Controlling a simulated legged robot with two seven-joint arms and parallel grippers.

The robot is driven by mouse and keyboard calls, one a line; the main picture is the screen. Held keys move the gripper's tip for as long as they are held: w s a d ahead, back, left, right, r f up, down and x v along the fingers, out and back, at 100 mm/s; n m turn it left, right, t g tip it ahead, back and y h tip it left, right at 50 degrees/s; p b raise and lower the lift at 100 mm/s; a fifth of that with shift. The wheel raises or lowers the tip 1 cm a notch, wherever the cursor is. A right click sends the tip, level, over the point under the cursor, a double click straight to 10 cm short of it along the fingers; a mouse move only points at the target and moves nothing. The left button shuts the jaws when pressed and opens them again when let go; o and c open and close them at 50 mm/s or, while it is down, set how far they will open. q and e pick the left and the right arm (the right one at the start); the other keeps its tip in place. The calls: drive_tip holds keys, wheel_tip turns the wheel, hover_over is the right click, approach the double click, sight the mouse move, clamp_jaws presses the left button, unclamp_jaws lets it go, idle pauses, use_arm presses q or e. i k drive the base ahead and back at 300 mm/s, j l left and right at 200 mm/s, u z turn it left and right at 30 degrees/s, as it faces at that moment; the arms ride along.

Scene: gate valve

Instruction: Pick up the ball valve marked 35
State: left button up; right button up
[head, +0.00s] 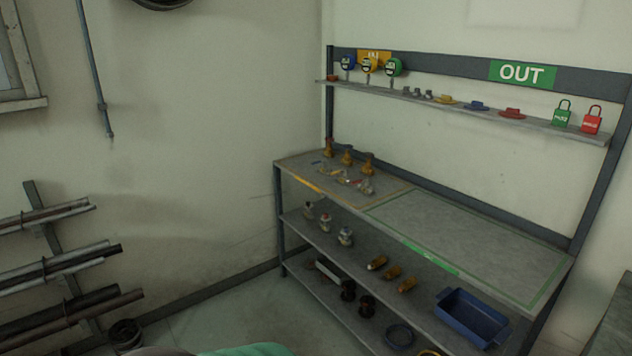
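Several small metal fittings (343,178) lie on the left part of the bench top, and some seem to have coloured handles. They may be ball valves, but they are too small to be sure. No number 35 can be read on any of them. Brass-coloured valves (347,157) stand upright in a row behind them. Neither of my grippers is in view.
The bench (440,229) has a bare right part outlined in green. An upper shelf (470,108) holds gauges, small valves and two padlocks (577,117). Lower shelves hold fittings and a blue bin (471,318). A pipe rack (60,262) stands at the left, with open floor between.

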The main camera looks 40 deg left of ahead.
sight(365, 187)
drive_tip(key=u, duration=1.25)
